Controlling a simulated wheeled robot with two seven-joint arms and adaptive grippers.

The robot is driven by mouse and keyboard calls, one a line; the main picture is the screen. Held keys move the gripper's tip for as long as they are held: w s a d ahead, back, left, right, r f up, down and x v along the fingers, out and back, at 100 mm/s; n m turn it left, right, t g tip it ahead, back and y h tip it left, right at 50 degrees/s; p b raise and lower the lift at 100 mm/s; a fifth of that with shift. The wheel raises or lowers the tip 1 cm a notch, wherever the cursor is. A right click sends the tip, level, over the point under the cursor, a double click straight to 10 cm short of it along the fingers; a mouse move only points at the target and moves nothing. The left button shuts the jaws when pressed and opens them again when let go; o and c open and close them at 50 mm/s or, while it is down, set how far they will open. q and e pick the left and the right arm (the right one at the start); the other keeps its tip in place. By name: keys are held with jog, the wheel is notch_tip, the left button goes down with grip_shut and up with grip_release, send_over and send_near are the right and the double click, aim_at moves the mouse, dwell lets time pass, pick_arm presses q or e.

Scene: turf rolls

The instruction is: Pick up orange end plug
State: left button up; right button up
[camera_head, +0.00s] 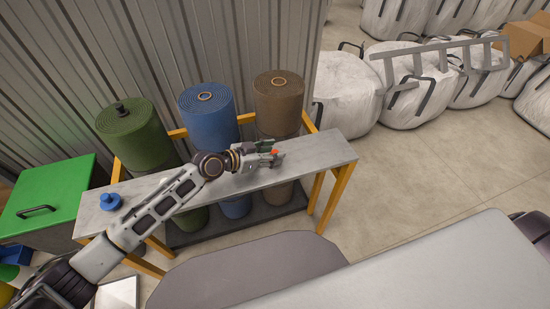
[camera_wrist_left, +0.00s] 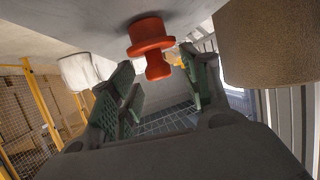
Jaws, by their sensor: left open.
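The orange end plug (camera_head: 275,152) stands on the grey bench (camera_head: 320,152), near its right part. In the left wrist view the plug (camera_wrist_left: 151,35) shows large, with a wide flange and a narrower knob pointing toward the gripper. My left gripper (camera_head: 268,155) is at the plug, low over the bench. Its green-padded fingers (camera_wrist_left: 158,75) are open, one to each side of the plug's knob. I cannot tell whether either finger touches it. My right gripper is out of view.
Green (camera_head: 135,137), blue (camera_head: 208,120) and brown (camera_head: 278,103) turf rolls stand behind the bench. A blue plug (camera_head: 110,201) sits at the bench's left end. A green-lidded bin (camera_head: 50,190) is at left, white bulk bags (camera_head: 410,80) at back right.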

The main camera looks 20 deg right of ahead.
pick_arm(q)
grip_shut()
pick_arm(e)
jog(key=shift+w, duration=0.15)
pick_arm(q)
jog(key=shift+r, duration=0.15)
notch_tip(320, 180, up, 10)
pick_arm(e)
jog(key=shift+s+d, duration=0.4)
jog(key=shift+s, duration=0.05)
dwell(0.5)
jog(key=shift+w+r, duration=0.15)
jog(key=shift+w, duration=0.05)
